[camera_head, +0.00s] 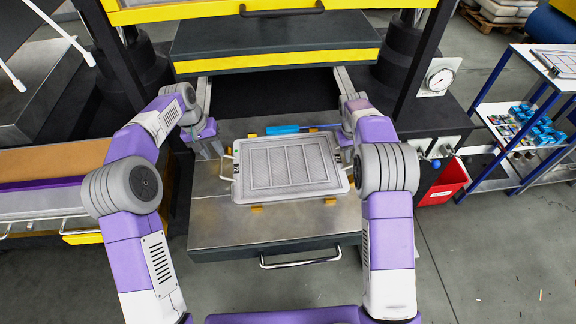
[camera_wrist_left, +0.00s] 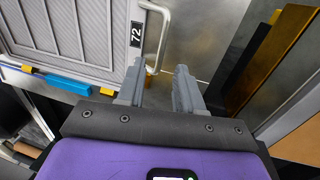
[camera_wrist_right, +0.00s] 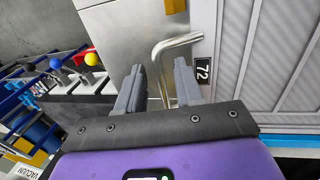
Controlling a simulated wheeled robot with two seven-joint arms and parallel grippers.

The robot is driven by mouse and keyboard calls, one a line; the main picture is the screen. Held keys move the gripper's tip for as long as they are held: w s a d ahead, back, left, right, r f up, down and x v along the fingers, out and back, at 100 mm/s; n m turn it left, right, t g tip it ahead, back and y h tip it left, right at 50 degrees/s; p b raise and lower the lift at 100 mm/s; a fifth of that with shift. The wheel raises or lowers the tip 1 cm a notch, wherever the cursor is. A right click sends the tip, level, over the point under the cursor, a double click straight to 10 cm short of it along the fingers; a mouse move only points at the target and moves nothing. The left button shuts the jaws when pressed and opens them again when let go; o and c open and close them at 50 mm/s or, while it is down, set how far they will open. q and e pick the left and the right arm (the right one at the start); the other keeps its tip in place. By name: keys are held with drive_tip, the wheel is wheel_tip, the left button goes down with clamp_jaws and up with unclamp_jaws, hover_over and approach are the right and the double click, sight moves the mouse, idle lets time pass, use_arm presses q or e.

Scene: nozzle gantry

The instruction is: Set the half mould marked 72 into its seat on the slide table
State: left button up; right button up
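The half mould (camera_head: 290,165) is a grey ribbed plate with a pale rim, lying over the slide table (camera_head: 215,225). A black label reading 72 shows at each end, in the left wrist view (camera_wrist_left: 136,34) and the right wrist view (camera_wrist_right: 202,70). It has a bar handle at each end. My left gripper (camera_head: 219,152) is open at the left handle (camera_wrist_left: 163,30). My right gripper (camera_wrist_right: 160,68) is open, with the right handle (camera_wrist_right: 158,50) reaching between its fingers. In the head view my right arm partly hides that side. I cannot tell whether the mould touches the table.
Small yellow blocks (camera_head: 257,209) stand around the mould's edges. A blue bar (camera_head: 283,129) lies along its far edge. The press's yellow-edged beam (camera_head: 280,62) is behind. The table's near strip is clear.

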drive_tip(key=shift+r, duration=0.3)
use_arm(q)
wheel_tip(320, 180, up, 7)
drive_tip(key=a, duration=0.1)
drive_tip(key=shift+a+f, duration=0.15)
drive_tip(key=shift+f, duration=0.05)
use_arm(e)
wheel_tip(320, 180, up, 11)
drive_tip(key=a, duration=0.2)
drive_tip(key=shift+a+r, duration=0.15)
drive_tip(key=shift+s, duration=0.1)
